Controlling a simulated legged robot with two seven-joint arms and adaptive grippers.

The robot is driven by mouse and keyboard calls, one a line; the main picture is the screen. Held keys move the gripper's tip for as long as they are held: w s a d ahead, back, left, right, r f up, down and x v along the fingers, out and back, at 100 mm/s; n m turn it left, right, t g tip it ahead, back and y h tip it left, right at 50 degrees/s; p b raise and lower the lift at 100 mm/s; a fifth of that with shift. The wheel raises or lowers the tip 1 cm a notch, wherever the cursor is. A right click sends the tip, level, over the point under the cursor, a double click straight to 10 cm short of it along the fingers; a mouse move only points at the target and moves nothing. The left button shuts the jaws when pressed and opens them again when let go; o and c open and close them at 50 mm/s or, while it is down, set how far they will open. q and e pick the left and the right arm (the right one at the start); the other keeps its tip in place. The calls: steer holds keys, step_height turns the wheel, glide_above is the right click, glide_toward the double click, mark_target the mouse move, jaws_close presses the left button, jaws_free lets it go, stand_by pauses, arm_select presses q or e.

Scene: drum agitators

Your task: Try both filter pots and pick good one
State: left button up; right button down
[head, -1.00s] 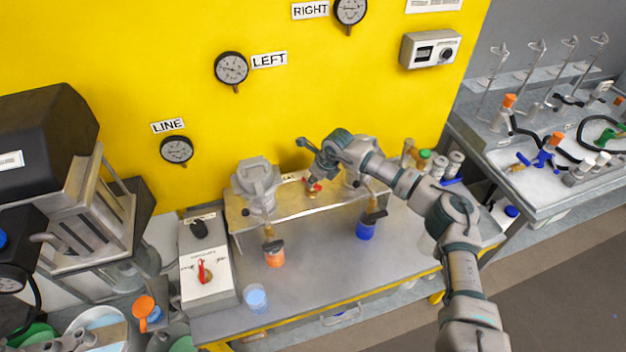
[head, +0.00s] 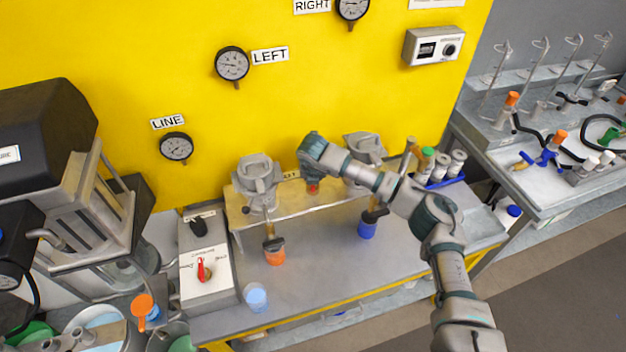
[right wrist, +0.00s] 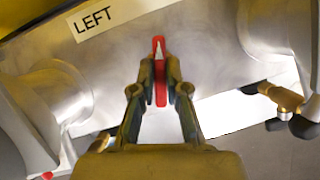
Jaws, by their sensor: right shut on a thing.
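Two grey metal filter pots stand on a steel shelf against the yellow panel: the left pot (head: 257,182) and the right pot (head: 365,146), partly behind my right arm. Between them is a small red handle (head: 313,188). My right gripper (head: 312,184) is down at it. In the right wrist view the fingers (right wrist: 160,80) are shut on the red handle (right wrist: 160,92), which has a white pointer mark and stands near the LEFT label (right wrist: 94,19). My left gripper is not clearly seen.
LINE (head: 176,147), LEFT (head: 232,64) and RIGHT (head: 352,8) gauges hang on the panel. A control box with a red switch (head: 203,270) and a light-blue cup (head: 256,297) stand at the bench's left. The bench front is clear. Bottles (head: 440,166) stand at right.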

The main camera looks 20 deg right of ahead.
arm_select(q)
steer(key=shift+w+d+r+b, duration=0.15)
steer(key=shift+w+r+b, duration=0.15)
steer(key=shift+w, duration=0.5)
steer(key=shift+w+d+r+b, duration=0.15)
steer(key=shift+w+r, duration=0.1)
steer(key=shift+w, duration=0.5)
arm_select(e)
steer(key=shift+w+a+m+g+h, duration=0.15)
steer(key=shift+m+h, duration=0.35)
steer(key=shift+m, duration=0.9)
steer(key=shift+d+m+g+h, duration=0.1)
steer(key=shift+m+g+h, duration=0.3)
steer(key=shift+m, duration=1)
steer(key=shift+r, duration=0.1)
steer(key=c, duration=1.2)
jaws_free()
arm_select(q)
steer(key=shift+s, duration=0.1)
arm_select(e)
steer(key=shift+a, duration=0.1)
steer(key=v, duration=1.1)
steer(key=shift+a+r, duration=0.15)
steer(key=shift+r, duration=0.1)
